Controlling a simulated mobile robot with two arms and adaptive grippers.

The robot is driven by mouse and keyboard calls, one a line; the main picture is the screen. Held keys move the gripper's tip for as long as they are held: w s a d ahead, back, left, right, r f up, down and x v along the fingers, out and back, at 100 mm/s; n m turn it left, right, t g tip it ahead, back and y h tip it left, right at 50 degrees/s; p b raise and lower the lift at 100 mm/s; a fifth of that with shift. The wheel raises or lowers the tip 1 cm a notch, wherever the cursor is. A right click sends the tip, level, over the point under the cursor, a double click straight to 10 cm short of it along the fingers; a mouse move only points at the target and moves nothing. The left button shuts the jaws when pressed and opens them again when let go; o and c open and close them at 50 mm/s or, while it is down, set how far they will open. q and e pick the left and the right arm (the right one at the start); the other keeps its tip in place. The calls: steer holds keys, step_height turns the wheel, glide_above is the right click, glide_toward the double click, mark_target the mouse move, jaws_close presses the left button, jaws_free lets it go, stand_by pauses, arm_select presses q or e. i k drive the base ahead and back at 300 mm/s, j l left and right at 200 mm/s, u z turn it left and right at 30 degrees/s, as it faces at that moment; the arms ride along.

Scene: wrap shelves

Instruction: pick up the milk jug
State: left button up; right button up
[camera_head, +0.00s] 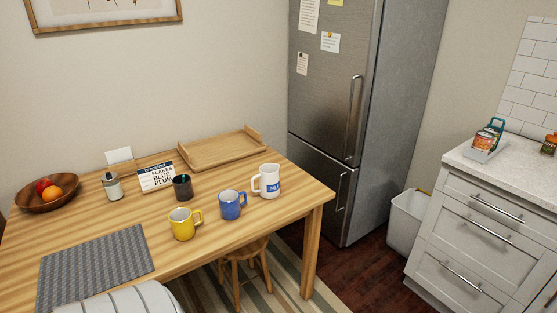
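The milk jug (268,181) is a white jug with blue lettering on its front. It stands upright on the wooden table (200,251), near the right end, with its handle towards the left. A blue mug (232,204) stands just to its left and nearer. Neither of my grippers shows in the head view.
Behind the jug lies a wooden tray (221,150). A fruit bowl (33,202) and grey placemat (96,268) are left. A stool (247,262) sits below.

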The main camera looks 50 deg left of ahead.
mark_target(269, 175)
steer(key=i+u, duration=0.45)
steer(key=i+l+u, duration=0.1)
steer(key=u, duration=0.35)
steer(key=i+l+u, duration=0.3)
steer(key=u, duration=0.15)
steer(key=i+l+u, duration=0.45)
steer(key=k+j, duration=0.05)
steer(key=j, duration=0.05)
